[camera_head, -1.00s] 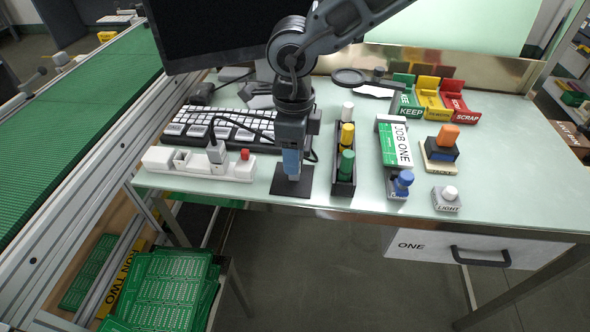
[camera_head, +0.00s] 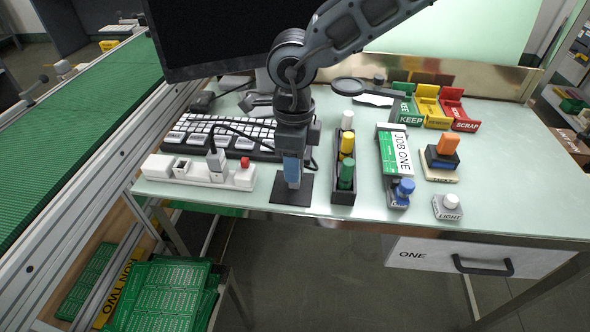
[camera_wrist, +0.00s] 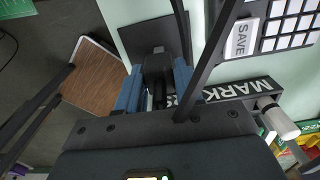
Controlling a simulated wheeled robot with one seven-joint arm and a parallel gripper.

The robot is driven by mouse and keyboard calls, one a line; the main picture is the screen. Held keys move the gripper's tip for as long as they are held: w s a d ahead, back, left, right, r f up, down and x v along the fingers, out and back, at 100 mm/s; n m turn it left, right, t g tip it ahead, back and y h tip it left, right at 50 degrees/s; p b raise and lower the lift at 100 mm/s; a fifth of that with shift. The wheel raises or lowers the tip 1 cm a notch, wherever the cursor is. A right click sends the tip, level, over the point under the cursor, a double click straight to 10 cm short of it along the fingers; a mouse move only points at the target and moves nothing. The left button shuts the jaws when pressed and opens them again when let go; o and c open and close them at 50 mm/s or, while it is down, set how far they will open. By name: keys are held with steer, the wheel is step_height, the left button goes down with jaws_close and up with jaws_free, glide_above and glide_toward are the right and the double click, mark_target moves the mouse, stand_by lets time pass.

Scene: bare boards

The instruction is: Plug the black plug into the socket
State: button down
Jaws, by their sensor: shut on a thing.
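My gripper (camera_head: 292,183) points down over a dark square mat (camera_head: 285,198) near the front edge of the table. In the wrist view its blue fingers (camera_wrist: 157,85) are shut on the black plug (camera_wrist: 157,68), which sits between them. In the head view the fingers hide the plug, and I cannot tell whether it touches the mat. The socket strip (camera_head: 238,180) is white and lies to the left of my gripper. It has a red switch at its right end, and a grey-white plug with a dark cable stands in it.
A keyboard (camera_head: 185,138) lies behind the strip, with a dark cable across it. A marker tray (camera_head: 344,197) with several markers stands close to the right of my gripper. The job holder (camera_head: 397,157) and light switch (camera_head: 447,208) are farther right. The monitor (camera_head: 215,35) rises behind.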

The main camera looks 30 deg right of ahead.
steer(key=shift+r+p, duration=2)
steer(key=shift+r, duration=1.5)
